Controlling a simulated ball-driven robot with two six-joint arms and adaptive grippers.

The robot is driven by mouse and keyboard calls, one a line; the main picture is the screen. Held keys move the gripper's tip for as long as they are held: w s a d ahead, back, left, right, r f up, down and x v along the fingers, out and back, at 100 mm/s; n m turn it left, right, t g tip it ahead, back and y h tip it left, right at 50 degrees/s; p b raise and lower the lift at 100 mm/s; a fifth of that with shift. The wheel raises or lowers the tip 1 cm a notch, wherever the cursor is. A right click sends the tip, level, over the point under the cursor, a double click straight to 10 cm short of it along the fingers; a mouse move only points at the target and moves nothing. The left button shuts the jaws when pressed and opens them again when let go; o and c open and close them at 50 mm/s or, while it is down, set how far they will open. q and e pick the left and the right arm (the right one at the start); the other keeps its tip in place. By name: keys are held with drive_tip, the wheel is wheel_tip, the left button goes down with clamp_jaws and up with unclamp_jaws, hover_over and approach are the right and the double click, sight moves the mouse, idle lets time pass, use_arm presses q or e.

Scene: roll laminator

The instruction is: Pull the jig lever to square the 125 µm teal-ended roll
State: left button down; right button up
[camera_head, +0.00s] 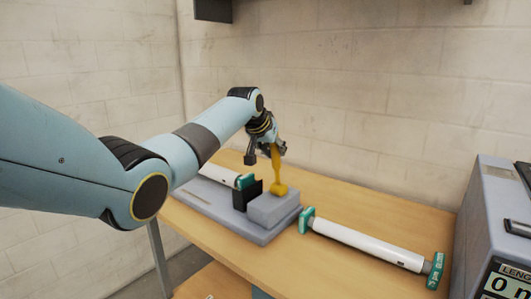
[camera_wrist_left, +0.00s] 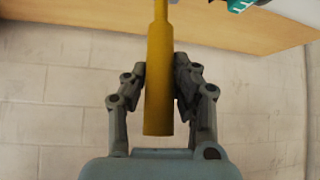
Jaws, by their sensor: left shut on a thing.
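The yellow jig lever (camera_head: 277,174) stands up from a grey block on the grey jig (camera_head: 257,234). My left gripper (camera_head: 278,148) is shut on the lever's upper part. In the left wrist view the yellow lever (camera_wrist_left: 159,80) lies between the two dark fingers of the gripper (camera_wrist_left: 160,83). A white roll with a teal end (camera_head: 222,175) lies on the jig, its near end by a black plate (camera_head: 247,195), and is partly hidden by my left arm. A second white roll with teal ends (camera_head: 368,242) lies on the table to the right.
The wooden table (camera_head: 345,199) is bare behind the right-hand roll. A grey machine with a digital display (camera_head: 500,284) stands at the right edge. A block wall rises behind the table, with a dark fixture (camera_head: 213,10) high up.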

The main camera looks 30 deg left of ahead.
use_arm(q)
drive_tip(key=shift+w+d+r+g, duration=0.1)
drive_tip(key=shift+w+g, duration=0.1)
drive_tip(key=shift+w, duration=0.15)
drive_tip(key=shift+w+d+r+g, duration=0.1)
drive_tip(key=shift+w+g, duration=0.1)
drive_tip(key=shift+w, duration=0.15)
drive_tip(key=shift+w+f, duration=0.1)
drive_tip(key=shift+w, duration=0.1)
drive_tip(key=shift+w+g, duration=0.25)
drive_tip(key=shift+g, duration=0.15)
drive_tip(key=shift+w, duration=0.1)
use_arm(e)
drive_tip(key=shift+w+d+f, duration=0.2)
drive_tip(key=shift+w+d, duration=0.35)
drive_tip(key=shift+w, duration=0.2)
use_arm(q)
drive_tip(key=c, duration=1.4)
unclamp_jaws()
drive_tip(key=shift+c, duration=0.2)
drive_tip(key=o, duration=0.4)
drive_tip(key=shift+w, duration=0.15)
use_arm(e)
drive_tip(key=shift+w, duration=0.2)
